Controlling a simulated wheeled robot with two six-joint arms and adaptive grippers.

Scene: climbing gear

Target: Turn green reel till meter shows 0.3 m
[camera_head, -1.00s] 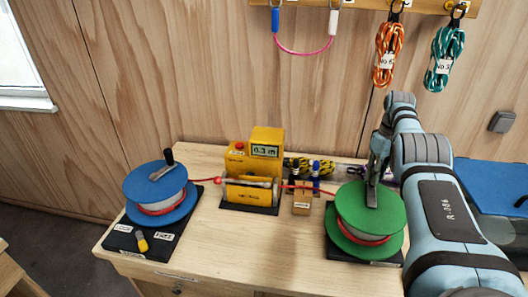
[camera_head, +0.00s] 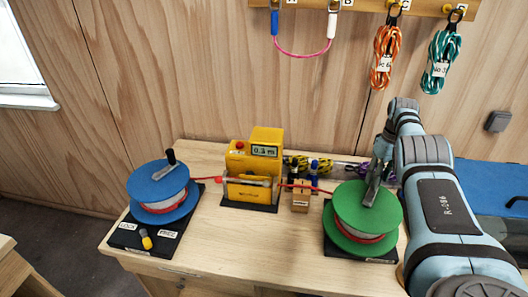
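The green reel (camera_head: 352,231) stands on a dark base at the right of the table, with red cord wound on it. The yellow meter (camera_head: 254,180) stands mid-table, and its display (camera_head: 265,151) appears to read 0.3 m. A red cord runs from the blue reel (camera_head: 158,190) through the meter to the green reel. My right gripper (camera_head: 371,198) points down at the top of the green reel, where the crank handle is hidden by its fingers. Whether it is closed around the handle cannot be seen. My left gripper is out of view.
The blue reel's base has a yellow-tipped lever (camera_head: 146,240) between two labels. A small wooden block (camera_head: 300,197) with blue and dark pegs stands right of the meter. Coiled ropes (camera_head: 386,57) hang from a wall rail above. The table front is clear.

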